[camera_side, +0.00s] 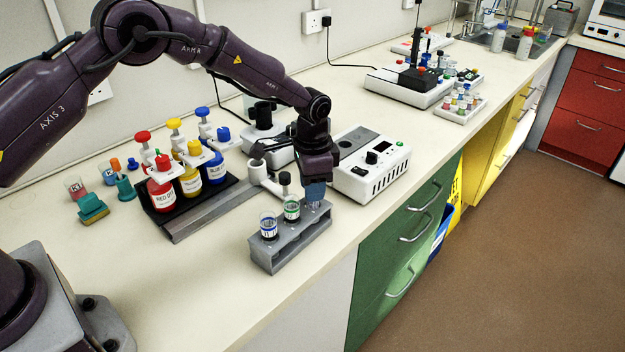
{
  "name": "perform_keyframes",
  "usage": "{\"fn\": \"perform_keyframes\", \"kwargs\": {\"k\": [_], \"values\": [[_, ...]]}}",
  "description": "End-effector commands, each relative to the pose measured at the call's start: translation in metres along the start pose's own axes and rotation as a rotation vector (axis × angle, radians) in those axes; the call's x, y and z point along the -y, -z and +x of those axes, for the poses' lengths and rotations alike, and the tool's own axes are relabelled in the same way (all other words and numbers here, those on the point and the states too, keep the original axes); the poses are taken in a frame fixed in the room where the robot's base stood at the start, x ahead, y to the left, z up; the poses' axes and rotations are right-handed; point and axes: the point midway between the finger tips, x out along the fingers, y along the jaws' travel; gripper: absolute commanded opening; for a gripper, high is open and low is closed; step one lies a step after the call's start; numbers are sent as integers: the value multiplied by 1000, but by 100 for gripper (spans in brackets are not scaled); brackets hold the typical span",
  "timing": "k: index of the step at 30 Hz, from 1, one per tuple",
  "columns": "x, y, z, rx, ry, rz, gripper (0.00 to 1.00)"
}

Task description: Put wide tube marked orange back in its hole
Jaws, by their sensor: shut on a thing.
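A grey rack (294,249) stands near the bench's front edge. A wide clear tube with a blue mark (269,227) stands in its left hole, and one with a green mark (291,209) stands in the middle. My gripper (315,194), with blue fingers, points down over the rack's right end. It is shut on what looks like a wide tube, mostly hidden by the fingers. No orange mark shows, and I cannot tell whether the tube's lower end is in the right hole or above it.
A white device with a dark knob (371,158) stands close right of my gripper. A white device with a round arm and black cap (262,172) is just behind the rack. Red, yellow and blue bottles (163,194) stand on a black tray at left. The front-left bench is clear.

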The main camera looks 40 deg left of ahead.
Motion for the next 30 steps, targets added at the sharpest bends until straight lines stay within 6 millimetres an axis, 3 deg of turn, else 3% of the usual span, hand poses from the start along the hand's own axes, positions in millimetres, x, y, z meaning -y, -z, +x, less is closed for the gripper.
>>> {"fn": "perform_keyframes", "kwargs": {"k": [18,19,23,30], "values": [[0,0,13,0,0,0,5],[0,0,13,0,0,0,31],[0,0,13,0,0,0,59],[0,0,13,0,0,0,59]]}}
